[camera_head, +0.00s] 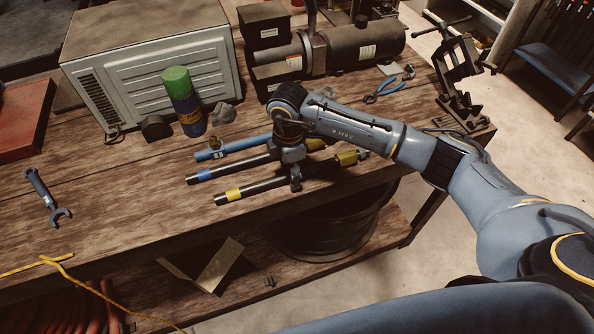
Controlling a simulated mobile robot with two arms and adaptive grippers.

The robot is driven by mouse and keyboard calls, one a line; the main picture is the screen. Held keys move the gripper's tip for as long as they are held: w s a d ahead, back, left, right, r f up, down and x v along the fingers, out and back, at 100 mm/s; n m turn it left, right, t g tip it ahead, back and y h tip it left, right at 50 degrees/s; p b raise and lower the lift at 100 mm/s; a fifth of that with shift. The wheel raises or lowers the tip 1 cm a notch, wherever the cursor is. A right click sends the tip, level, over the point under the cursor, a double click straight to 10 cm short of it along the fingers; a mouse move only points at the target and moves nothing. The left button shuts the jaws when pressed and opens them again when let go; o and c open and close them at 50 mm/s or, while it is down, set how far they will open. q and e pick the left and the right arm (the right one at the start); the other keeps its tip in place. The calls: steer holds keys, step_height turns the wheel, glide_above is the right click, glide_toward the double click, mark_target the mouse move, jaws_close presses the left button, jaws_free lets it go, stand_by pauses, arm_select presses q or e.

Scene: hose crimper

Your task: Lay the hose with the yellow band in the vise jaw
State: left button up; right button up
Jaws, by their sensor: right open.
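The hose with the yellow band (233,195) lies on the wooden bench near its front edge. It is black, with the band near its left end and a brass-coloured fitting at its right end. My right gripper (295,184) points down over the middle of this hose and is open. The wrist partly covers the hoses, and I cannot tell whether the fingers touch the hose. The vise (457,68), dark metal, stands at the bench's right corner, to the right of my arm. My left gripper is not in view.
Close behind lie a hose with a blue band (205,175) and a blue hose (240,146). Blue-handled pliers (389,86) lie left of the vise. A spray can (184,102), a grey metal machine (150,62) and a wrench (48,198) are further left.

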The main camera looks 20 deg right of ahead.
jaws_close()
steer(key=shift+r, duration=0.1)
